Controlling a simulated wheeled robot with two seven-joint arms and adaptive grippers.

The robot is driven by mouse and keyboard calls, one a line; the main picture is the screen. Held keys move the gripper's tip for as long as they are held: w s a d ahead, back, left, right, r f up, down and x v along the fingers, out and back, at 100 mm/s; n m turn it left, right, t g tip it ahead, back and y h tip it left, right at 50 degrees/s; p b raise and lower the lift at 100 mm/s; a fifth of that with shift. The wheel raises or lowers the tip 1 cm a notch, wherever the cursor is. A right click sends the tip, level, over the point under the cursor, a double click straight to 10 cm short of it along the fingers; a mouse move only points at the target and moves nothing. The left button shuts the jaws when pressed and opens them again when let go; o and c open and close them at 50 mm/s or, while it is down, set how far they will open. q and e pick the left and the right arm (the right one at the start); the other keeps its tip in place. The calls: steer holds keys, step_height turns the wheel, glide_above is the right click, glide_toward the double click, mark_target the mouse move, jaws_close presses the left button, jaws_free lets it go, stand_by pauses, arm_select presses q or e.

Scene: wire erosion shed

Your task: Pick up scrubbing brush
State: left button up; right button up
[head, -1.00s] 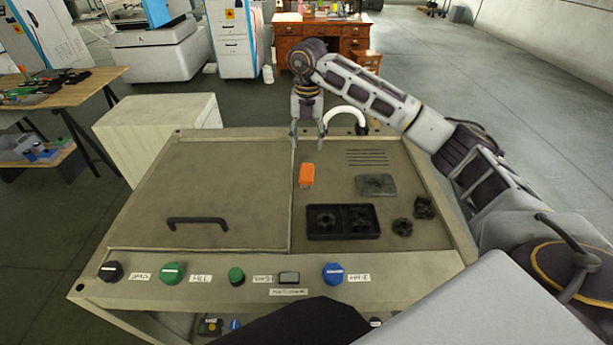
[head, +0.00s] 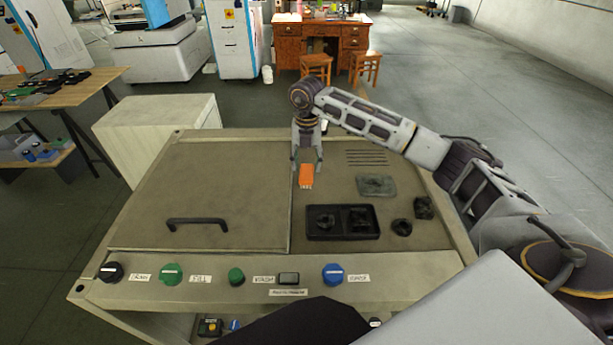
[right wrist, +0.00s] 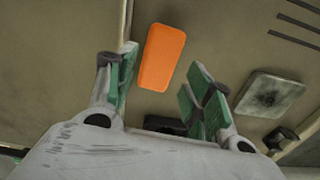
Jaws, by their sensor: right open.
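The scrubbing brush is likely the small orange block (head: 306,175) with pale bristles at its near end, lying on the right half of the machine top. It also shows in the right wrist view (right wrist: 162,57), just beyond the fingers. My right gripper (head: 307,168) is open and comes down over the brush, one finger to each side of it in the head view. In the right wrist view the green-padded fingers of this gripper (right wrist: 160,95) are apart with nothing between their tips. I cannot tell the exact height of the fingers above the top. My left gripper is not in view.
A black two-part tray (head: 343,236) with dark parts lies nearer me. A grey plate (head: 376,186) and dark lumps (head: 402,227) lie to the right. A lid with a black handle (head: 197,222) covers the left half. Knobs (head: 333,274) line the front panel.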

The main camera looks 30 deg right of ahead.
mark_target(306, 172)
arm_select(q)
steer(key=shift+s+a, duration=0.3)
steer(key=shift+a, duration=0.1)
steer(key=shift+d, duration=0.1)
arm_select(e)
steer(key=shift+f, duration=0.15)
steer(key=shift+f, duration=0.55)
step_height(306, 172, down, 3)
steer(key=shift+w+r, duration=0.1)
steer(key=shift+r, duration=0.05)
steer(key=shift+f, duration=0.55)
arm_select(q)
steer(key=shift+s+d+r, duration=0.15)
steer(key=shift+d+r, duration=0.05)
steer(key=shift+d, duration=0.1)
arm_select(e)
steer(key=shift+c, duration=0.3)
